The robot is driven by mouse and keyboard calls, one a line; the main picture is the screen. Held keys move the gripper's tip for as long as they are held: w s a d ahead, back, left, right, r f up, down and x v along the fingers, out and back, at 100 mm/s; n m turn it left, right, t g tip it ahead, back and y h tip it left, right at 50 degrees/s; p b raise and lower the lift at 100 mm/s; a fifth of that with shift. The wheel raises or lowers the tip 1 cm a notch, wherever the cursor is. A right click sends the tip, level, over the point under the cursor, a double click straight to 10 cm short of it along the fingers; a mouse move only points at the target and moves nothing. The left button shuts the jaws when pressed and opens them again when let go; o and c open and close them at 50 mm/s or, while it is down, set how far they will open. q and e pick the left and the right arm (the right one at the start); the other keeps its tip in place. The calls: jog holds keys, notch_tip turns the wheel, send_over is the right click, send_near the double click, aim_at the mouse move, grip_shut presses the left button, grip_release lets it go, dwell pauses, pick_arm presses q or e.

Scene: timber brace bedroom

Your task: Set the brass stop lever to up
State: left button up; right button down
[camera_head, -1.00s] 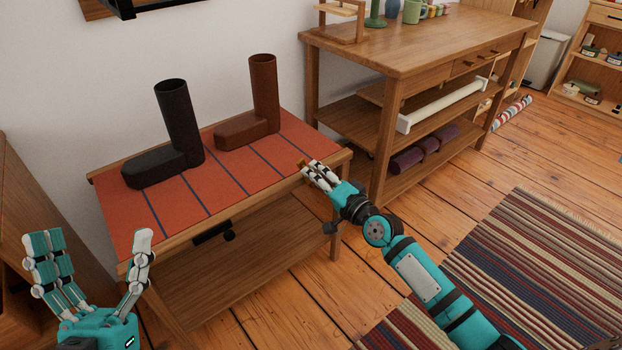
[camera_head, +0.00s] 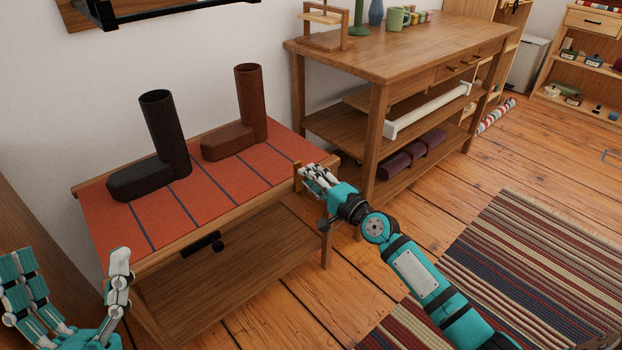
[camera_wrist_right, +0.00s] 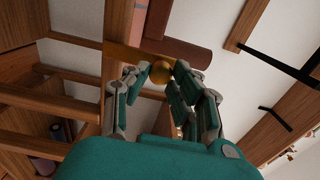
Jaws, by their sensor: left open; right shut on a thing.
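The brass stop lever shows in the right wrist view as a round brass knob (camera_wrist_right: 160,72) with a brass-coloured bar beside it. In the head view a small brass upright piece (camera_head: 298,177) shows at the bench's front right edge, by my right fingertips. My right gripper (camera_head: 312,178) is shut on the knob; its fingers (camera_wrist_right: 163,82) curl around it on both sides. The lever's pivot and exact angle are hidden. My left gripper (camera_head: 75,290) is open and empty at the lower left, apart from the bench.
A low bench (camera_head: 172,262) with an orange striped top carries a black boot (camera_head: 160,150) and a brown boot (camera_head: 245,120). A black fitting (camera_head: 205,243) sits under its front edge. A wooden table (camera_head: 400,50) stands to the right. Floor (camera_head: 290,300) in front is clear.

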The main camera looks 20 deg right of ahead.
jog(key=shift+d+r, duration=0.1)
jog(key=c, duration=1.1)
grip_release()
jog(key=v, duration=1.2)
